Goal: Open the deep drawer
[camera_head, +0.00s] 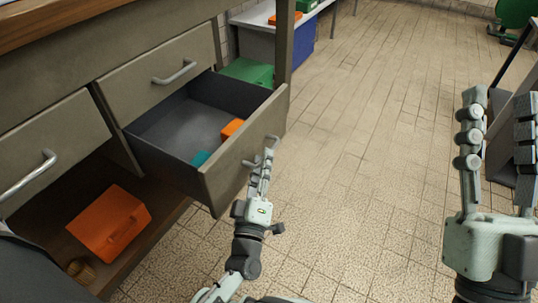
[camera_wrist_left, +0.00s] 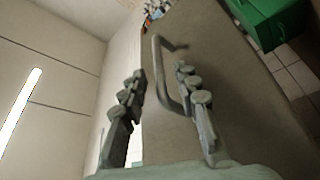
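The deep drawer (camera_head: 217,186) is pulled out from the workbench in the head view. Its grey inside shows an orange item (camera_head: 232,128) and a teal item (camera_head: 201,158). Its bar handle (camera_head: 272,142) is at the front panel, partly hidden by my left gripper (camera_head: 264,166). In the left wrist view the handle (camera_wrist_left: 160,72) stands between the two spread fingers of my left gripper (camera_wrist_left: 158,88), closer to the right finger. Whether a finger touches it I cannot tell. My right gripper (camera_head: 498,115) is open and empty at the far right, apart from the drawer.
Two shut drawers with handles (camera_head: 175,72) (camera_head: 30,172) are beside the open one. An orange box (camera_head: 108,222) lies on the shelf below. A green box (camera_head: 248,72) stands behind the drawer. The tiled floor (camera_head: 350,130) to the right is clear.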

